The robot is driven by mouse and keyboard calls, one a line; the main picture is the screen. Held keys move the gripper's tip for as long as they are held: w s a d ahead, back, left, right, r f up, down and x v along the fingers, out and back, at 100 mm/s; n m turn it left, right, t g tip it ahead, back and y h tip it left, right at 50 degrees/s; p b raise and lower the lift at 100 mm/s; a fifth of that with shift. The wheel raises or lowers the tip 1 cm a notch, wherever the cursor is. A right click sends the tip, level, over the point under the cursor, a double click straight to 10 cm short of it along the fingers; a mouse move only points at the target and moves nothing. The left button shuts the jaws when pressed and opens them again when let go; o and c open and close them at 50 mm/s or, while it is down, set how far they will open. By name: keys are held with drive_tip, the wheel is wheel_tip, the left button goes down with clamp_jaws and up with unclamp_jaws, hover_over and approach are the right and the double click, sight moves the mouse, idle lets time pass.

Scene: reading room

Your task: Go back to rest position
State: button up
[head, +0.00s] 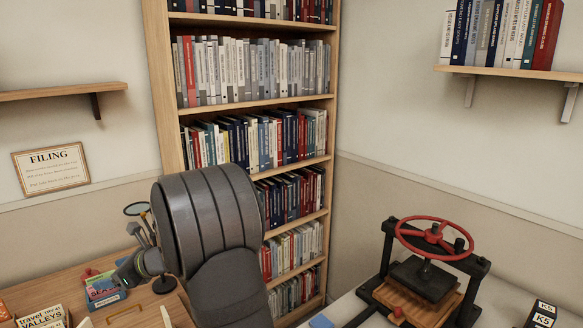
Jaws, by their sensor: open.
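A large dark grey link of my arm rises in front of the desk and bookcase in the head view. A smaller grey wrist part of mine shows to its left, low over the wooden desk (95,262). I cannot make out any gripper fingers. Whatever lies behind the arm is hidden.
A magnifier (137,209) stands close beside the arm. Small boxes (103,290) and a book (42,318) lie on the desk. The bookcase (158,90) is behind. A press with a red wheel (433,237) and a K5 block (543,313) are at right.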

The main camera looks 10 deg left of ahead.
wheel_tip(320, 180, up, 20)
drive_tip(key=w+d+m+t, duration=0.2)
drive_tip(key=w+d, duration=0.4)
drive_tip(key=w, duration=0.3)
drive_tip(key=shift+w+d+r, duration=0.2)
drive_tip(key=shift+d, duration=0.1)
